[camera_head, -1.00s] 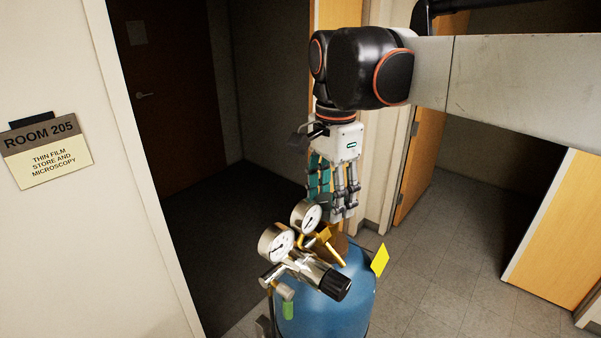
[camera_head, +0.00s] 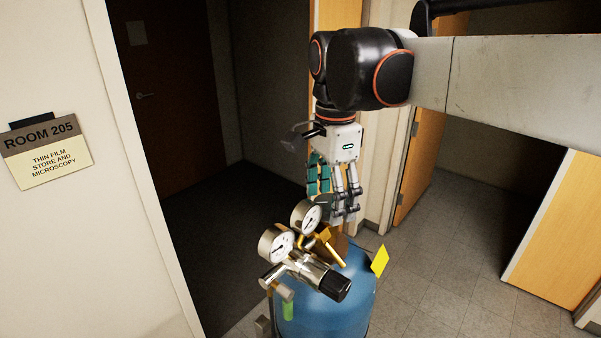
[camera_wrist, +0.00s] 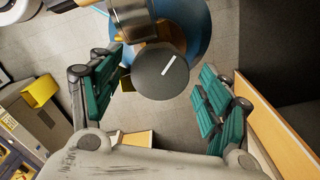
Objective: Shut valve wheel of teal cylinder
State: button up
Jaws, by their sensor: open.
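The teal-blue cylinder (camera_head: 322,315) stands upright low in the head view, and part of it shows at the top of the wrist view (camera_wrist: 201,28). Its valve wheel (camera_wrist: 160,74), a dark grey disc with a white line, lies between my finger pads in the wrist view. My gripper (camera_head: 336,202) points down above the cylinder's top, behind the gauges. In the wrist view my gripper (camera_wrist: 164,93) is open, with green pads on both sides of the wheel and visible gaps.
Two round gauges (camera_head: 277,244) and a regulator with a black knob (camera_head: 335,285) stick out at the cylinder's front. A yellow tag (camera_head: 380,260) is at its right. A wall with a room sign (camera_head: 47,150) is at left. Grey floor (camera_head: 440,250) is free at right.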

aim_at(329, 202)
jog(key=shift+r+p, duration=2.3)
jog(key=shift+r, duration=1.25)
notch_tip(329, 202, up, 12)
jog(key=shift+a, duration=0.1)
jog(key=shift+c, duration=0.4)
